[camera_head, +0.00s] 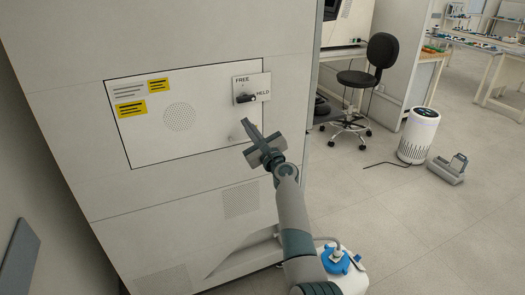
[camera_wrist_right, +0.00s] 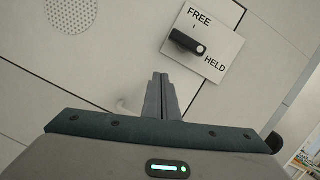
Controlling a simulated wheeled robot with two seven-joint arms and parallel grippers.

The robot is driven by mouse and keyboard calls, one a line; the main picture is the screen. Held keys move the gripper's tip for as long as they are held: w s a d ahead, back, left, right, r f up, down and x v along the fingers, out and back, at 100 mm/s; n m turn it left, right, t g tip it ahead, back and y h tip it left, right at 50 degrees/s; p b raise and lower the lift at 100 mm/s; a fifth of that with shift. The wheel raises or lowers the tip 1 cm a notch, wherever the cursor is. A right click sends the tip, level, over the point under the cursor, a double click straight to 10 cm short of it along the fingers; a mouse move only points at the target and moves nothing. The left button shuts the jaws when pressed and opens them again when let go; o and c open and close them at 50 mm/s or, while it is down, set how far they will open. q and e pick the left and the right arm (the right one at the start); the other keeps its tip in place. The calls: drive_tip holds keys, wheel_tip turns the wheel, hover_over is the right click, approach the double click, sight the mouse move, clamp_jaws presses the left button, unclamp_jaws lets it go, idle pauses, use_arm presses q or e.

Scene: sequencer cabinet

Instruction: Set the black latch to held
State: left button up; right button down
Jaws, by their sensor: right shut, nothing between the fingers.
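The black latch (camera_head: 246,98) sits on a pale plate (camera_head: 263,80) marked FREE at the top and HELD at the right, on the cabinet's front panel. In the right wrist view, the latch (camera_wrist_right: 188,42) lies lengthwise across the plate (camera_wrist_right: 222,45), one end towards the word HELD. My right gripper (camera_head: 246,123) is shut and empty, just below the plate in the picture. In the right wrist view its fingertips (camera_wrist_right: 160,77) show apart from the latch, below and left of it. My left gripper is not in view.
The cabinet panel (camera_head: 150,142) carries yellow labels (camera_head: 130,108) and a round vent (camera_head: 179,117). A small pale knob (camera_head: 232,137) is near my right fingers. A white container with a blue cap (camera_head: 337,256) stands on the floor beside my right arm.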

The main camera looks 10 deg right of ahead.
drive_tip(key=a+v, duration=0.1)
drive_tip(key=v, duration=0.8)
drive_tip(key=shift+s, duration=0.4)
drive_tip(key=shift+d, duration=0.15)
